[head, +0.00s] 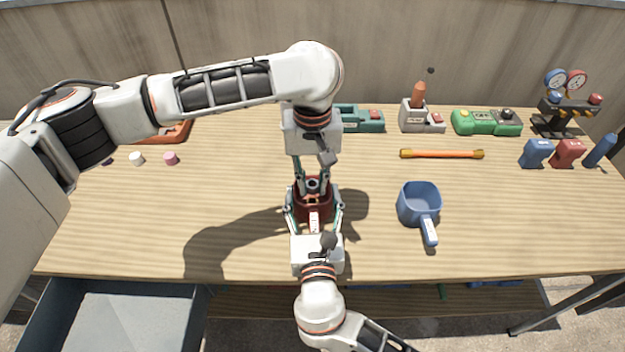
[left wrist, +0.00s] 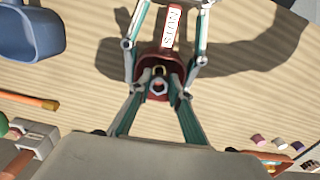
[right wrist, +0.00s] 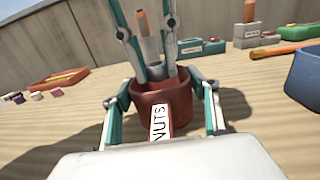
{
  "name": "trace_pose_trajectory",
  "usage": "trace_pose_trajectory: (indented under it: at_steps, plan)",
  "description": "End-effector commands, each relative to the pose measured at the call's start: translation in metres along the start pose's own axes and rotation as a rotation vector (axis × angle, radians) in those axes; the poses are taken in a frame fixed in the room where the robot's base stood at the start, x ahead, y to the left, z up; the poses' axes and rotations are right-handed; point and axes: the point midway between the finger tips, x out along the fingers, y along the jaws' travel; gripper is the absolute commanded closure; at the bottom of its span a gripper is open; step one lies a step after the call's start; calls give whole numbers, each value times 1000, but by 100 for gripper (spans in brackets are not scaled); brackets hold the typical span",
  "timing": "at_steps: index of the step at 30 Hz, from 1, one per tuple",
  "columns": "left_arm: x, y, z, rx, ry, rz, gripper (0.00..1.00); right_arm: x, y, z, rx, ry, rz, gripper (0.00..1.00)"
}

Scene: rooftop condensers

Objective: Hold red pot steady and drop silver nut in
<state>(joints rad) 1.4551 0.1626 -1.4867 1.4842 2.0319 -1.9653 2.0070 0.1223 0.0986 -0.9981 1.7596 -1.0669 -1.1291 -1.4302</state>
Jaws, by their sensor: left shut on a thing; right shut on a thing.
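The red pot (head: 301,211) stands on the wooden table, with a white NUTS label on its handle in the right wrist view (right wrist: 178,97). My right gripper (head: 314,207) is shut on the pot, one finger on each side. My left gripper (head: 313,184) points straight down from above, its fingertips at the pot's mouth. It is shut on the silver nut (left wrist: 158,88), which shows between the fingertips in the left wrist view.
A blue handled scoop (head: 419,206) lies to the right of the pot. An orange bar (head: 442,154), a green box (head: 487,122) and a gauge set (head: 565,100) stand behind. Small white (head: 136,158) and pink (head: 171,158) pieces lie at left. A grey bin (head: 125,315) sits below the front edge.

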Motion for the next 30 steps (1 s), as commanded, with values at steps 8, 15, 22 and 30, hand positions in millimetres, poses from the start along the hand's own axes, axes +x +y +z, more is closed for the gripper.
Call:
trace_pose_trajectory:
  at_steps: [8,15,22,30]
  plan:
    - [8,0,0,-1,1,-1,100,0,0,1,0,-1,0,54]
    - [9,0,0,-1,1,0,100,0,0,1,0,-1,0,54]
    - [10,0,0,0,1,0,100,0,0,1,0,-1,0,54]
    - [16,0,0,0,0,-1,100,0,0,1,0,-1,0,54]
